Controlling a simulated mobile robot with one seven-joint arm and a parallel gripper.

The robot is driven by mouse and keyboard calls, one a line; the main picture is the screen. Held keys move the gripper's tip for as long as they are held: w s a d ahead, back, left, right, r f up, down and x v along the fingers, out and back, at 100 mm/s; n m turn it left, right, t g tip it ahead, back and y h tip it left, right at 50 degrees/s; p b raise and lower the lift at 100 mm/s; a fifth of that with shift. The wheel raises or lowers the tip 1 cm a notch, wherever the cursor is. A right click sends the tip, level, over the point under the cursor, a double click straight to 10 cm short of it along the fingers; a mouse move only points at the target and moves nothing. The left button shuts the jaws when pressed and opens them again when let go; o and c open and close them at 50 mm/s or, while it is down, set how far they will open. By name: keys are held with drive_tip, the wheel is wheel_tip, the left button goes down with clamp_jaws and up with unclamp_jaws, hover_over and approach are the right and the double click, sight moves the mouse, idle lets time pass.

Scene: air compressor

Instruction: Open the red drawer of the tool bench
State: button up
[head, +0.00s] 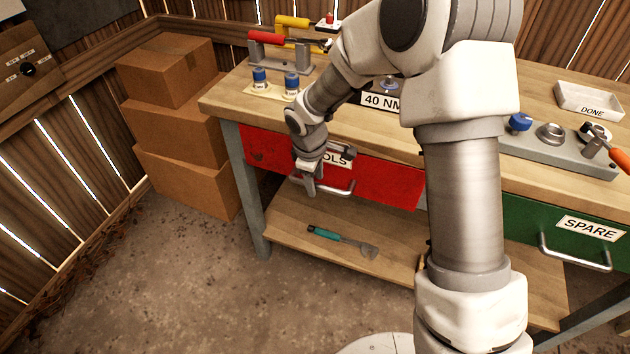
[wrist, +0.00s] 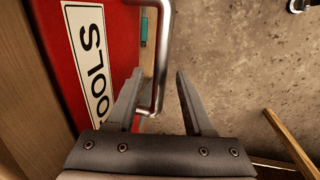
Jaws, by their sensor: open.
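The red drawer (head: 388,183) with a "TOOLS" label is under the left part of the tool bench top and looks shut, its front in line with the bench. Its metal bar handle (head: 341,192) is partly hidden by my gripper (head: 310,188) at its left end. In the wrist view, the red drawer front (wrist: 122,45) is on the left, and the handle (wrist: 160,50) runs between the two spread fingers of my gripper (wrist: 160,74). The fingers are open, one on each side of the bar. I cannot tell whether either finger touches it.
The bench top (head: 235,100) holds a clamp fixture, blue-capped pieces and a "DONE" tray (head: 590,100). A green "SPARE" drawer (head: 545,218) is at right. Cardboard boxes (head: 180,130) stand left. Floor before the bench is clear.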

clamp_jaws()
idle(1.4)
